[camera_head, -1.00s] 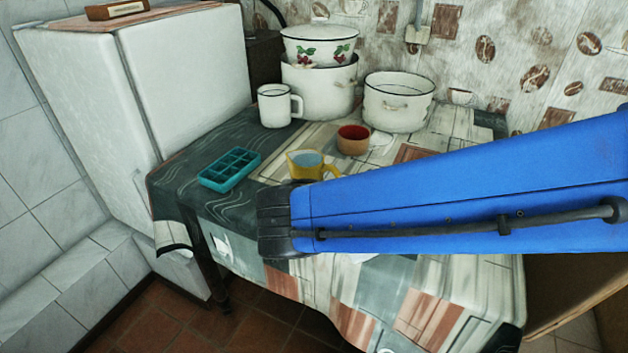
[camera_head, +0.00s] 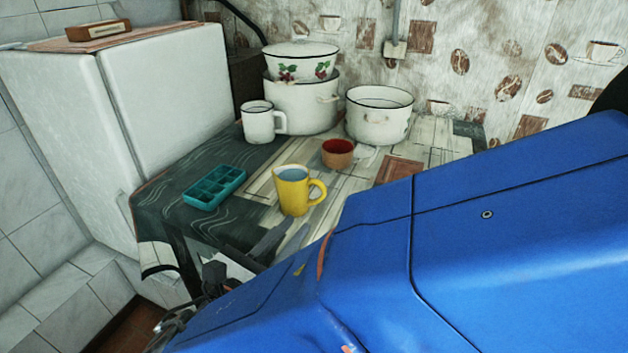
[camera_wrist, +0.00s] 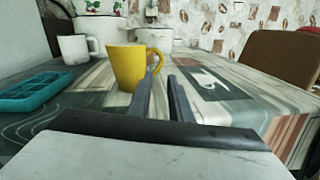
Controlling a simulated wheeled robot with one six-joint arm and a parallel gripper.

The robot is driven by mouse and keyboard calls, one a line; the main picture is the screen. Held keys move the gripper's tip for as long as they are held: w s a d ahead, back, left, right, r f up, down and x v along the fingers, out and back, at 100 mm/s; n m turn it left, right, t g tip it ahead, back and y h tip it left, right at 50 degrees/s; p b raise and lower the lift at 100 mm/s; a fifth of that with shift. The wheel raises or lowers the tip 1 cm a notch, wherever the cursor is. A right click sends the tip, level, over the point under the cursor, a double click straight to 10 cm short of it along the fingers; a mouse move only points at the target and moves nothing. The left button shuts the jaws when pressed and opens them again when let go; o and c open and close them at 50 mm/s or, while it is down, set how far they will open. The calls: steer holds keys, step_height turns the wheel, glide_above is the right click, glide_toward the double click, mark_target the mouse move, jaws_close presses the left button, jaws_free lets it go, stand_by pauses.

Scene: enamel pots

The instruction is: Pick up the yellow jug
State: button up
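The yellow jug (camera_head: 293,190) stands upright on the table, its handle to the right and its inside pale blue. In the wrist view the jug (camera_wrist: 127,68) is just left of centre. My gripper (camera_wrist: 162,80) is open and empty, with a gap between its two grey fingers. The fingers point toward the jug's handle side. The left fingertip overlaps the lower handle in the wrist view; I cannot tell if it touches. In the head view my blue arm covers the lower right and the fingers show only partly in front of the jug.
A teal ice tray (camera_head: 214,187) lies left of the jug. A red-brown cup (camera_head: 338,155), a white mug (camera_head: 259,124), a white pot (camera_head: 378,117) and stacked pots (camera_head: 300,104) stand behind. The patterned table (camera_head: 160,205) meets a white fridge (camera_head: 170,100) at left. A brown chair back (camera_wrist: 284,62) is at right.

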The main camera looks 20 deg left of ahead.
mark_target(322, 197)
steer(key=w, duration=0.4)
steer(key=w+d, duration=0.1)
steer(key=w, duration=0.3)
steer(key=w+d, duration=0.1)
steer(key=w, duration=0.3)
steer(key=shift+w+d, duration=0.25)
steer(key=shift+w, duration=0.1)
jaws_close()
steer(key=shift+f, duration=0.1)
stand_by(1.0)
